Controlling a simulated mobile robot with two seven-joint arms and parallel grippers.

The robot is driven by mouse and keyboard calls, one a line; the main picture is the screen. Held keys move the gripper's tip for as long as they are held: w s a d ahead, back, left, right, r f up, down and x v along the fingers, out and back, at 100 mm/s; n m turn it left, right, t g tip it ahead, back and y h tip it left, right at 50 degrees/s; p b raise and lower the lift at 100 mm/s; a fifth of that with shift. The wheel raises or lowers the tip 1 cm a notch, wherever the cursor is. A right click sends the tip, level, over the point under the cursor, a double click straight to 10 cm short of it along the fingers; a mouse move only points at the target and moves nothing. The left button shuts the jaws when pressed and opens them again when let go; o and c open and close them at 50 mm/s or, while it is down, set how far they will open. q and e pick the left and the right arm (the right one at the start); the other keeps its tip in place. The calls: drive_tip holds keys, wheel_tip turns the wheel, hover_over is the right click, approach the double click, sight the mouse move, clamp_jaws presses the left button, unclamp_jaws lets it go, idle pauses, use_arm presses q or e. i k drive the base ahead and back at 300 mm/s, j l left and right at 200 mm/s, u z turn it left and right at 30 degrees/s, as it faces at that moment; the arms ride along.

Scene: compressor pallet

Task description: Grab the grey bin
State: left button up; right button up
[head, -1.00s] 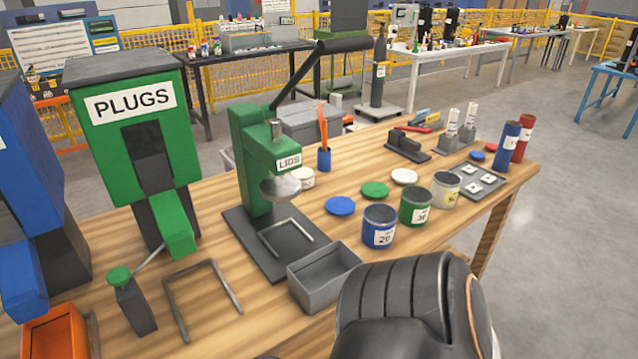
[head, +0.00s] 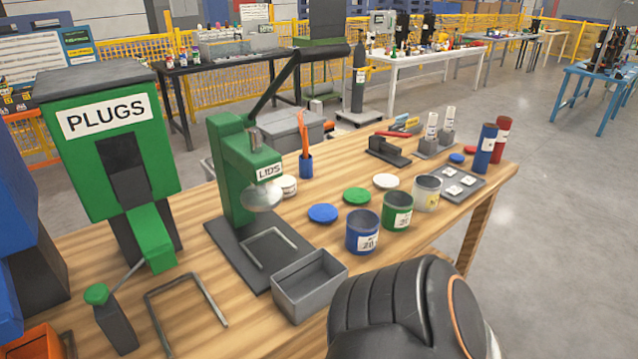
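A small open grey bin (head: 303,295) stands on the wooden table, just in front of the green LIDS press. It is upright, and the inside that I can see looks empty. A black, rounded part of my own arm fills the bottom of the view, to the right of the bin, and its outline comes close to the bin's right side. Neither of my grippers shows in the view.
The green LIDS press (head: 233,175) and green PLUGS machine (head: 108,150) stand behind and left of the bin. A blue can (head: 362,232) and green can (head: 397,211) stand right of it. A larger grey container (head: 290,128) is behind the press. The table's right edge borders open floor.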

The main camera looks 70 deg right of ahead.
sight(304, 287)
drive_tip(key=l+z, duration=0.1)
drive_tip(key=z, duration=0.75)
drive_tip(key=l+z, duration=0.1)
drive_tip(key=z, duration=0.3)
drive_tip(key=i+z, duration=0.1)
drive_tip(key=z, duration=0.3)
drive_tip(key=l+z, duration=0.1)
drive_tip(key=z, duration=0.3)
drive_tip(key=l+u, duration=0.15)
